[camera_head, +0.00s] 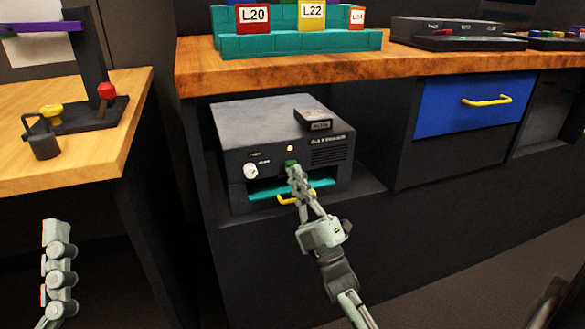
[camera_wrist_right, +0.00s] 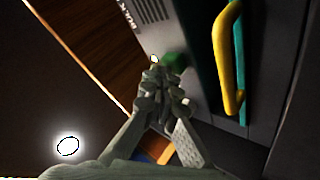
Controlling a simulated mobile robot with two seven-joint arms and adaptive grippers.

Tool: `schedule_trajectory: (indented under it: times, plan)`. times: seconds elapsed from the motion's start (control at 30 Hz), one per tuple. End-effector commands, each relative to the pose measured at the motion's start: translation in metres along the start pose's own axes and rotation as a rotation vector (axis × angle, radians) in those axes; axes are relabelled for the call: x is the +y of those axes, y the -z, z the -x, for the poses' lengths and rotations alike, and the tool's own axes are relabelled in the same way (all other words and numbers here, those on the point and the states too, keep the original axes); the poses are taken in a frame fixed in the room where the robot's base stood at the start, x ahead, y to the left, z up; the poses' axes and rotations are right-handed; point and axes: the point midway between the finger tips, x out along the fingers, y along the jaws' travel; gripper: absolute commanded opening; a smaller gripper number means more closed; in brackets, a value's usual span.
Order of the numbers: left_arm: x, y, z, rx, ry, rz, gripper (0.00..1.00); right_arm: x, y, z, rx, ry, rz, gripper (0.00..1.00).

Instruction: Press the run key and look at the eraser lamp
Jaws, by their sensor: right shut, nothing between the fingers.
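The eraser (camera_head: 262,128) is a dark box on a shelf below the wooden counter, with lettering that seems to read "BULK ERASER". A green key (camera_head: 290,163) is on its front, and it also shows in the right wrist view (camera_wrist_right: 176,62). I cannot tell whether the key is pushed in.
A white knob (camera_head: 250,171) is left of the key. A yellow handle (camera_head: 297,198) and a teal slot (camera_head: 262,189) lie just below. A small black box (camera_head: 313,120) rests on the eraser. The wooden counter (camera_head: 300,57) overhangs above. A blue drawer (camera_head: 450,108) is at right.

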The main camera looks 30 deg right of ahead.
Motion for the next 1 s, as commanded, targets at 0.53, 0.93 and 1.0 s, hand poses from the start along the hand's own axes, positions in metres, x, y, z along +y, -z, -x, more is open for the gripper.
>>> schedule_trajectory:
  times: [0.53,0.93,1.0]
  plan:
    - [0.000,0.005,-0.004,0.000,0.000,0.000,0.87,0.007,0.007,0.011,-0.001,0.000,0.000,0.00]
    - [0.001,0.016,-0.013,0.000,0.000,0.000,0.87,0.025,0.024,0.032,-0.002,0.001,-0.001,0.00]
    - [0.001,0.018,-0.014,0.000,0.000,0.000,0.87,0.028,0.028,0.037,-0.002,0.002,-0.001,0.00]
